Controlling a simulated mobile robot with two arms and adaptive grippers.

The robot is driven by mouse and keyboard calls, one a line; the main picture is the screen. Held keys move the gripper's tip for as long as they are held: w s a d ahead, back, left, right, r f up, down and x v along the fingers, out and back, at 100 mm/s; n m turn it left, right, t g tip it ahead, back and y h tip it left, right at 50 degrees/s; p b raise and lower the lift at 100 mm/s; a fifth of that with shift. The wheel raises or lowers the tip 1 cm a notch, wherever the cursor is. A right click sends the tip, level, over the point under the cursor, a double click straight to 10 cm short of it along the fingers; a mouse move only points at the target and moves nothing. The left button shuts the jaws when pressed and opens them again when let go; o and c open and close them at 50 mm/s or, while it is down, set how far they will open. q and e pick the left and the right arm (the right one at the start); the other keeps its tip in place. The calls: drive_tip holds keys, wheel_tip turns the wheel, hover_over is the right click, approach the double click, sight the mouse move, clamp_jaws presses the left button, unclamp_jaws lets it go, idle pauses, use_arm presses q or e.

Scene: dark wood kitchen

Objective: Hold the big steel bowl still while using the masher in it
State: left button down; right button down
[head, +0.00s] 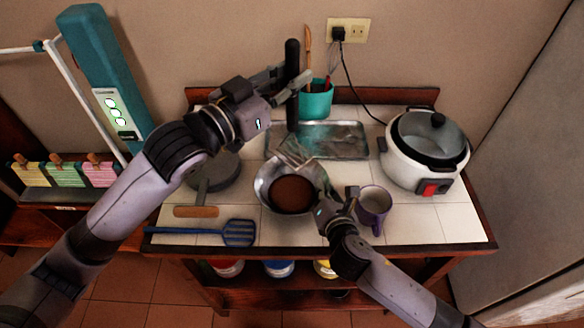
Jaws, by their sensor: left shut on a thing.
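The big steel bowl (265,189) stands on the white tiled top with brown contents in it. My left gripper (291,88) is shut on the black upright handle of the masher (292,58). The masher's metal lower end shows at the bowl's far side; I cannot tell whether it touches the bowl or its contents. My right gripper (322,211) is at the bowl's near right rim. Its fingers are small and partly hidden, so I cannot tell whether they grip the rim.
A purple mug (373,205) stands close right of my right gripper. A rice cooker (425,155) is at the right, and a metal tray (345,140) and teal utensil cup (316,103) are behind. A pan (212,176) and blue spatula (238,232) lie left.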

drive_tip(key=c, duration=1.7)
unclamp_jaws()
drive_tip(key=shift+s, duration=0.1)
drive_tip(key=v, duration=1.1)
drive_tip(key=shift+s+d+r, duration=0.1)
drive_tip(key=shift+s+r, duration=0.1)
drive_tip(key=shift+s, duration=0.15)
drive_tip(key=shift+s+f, duration=0.1)
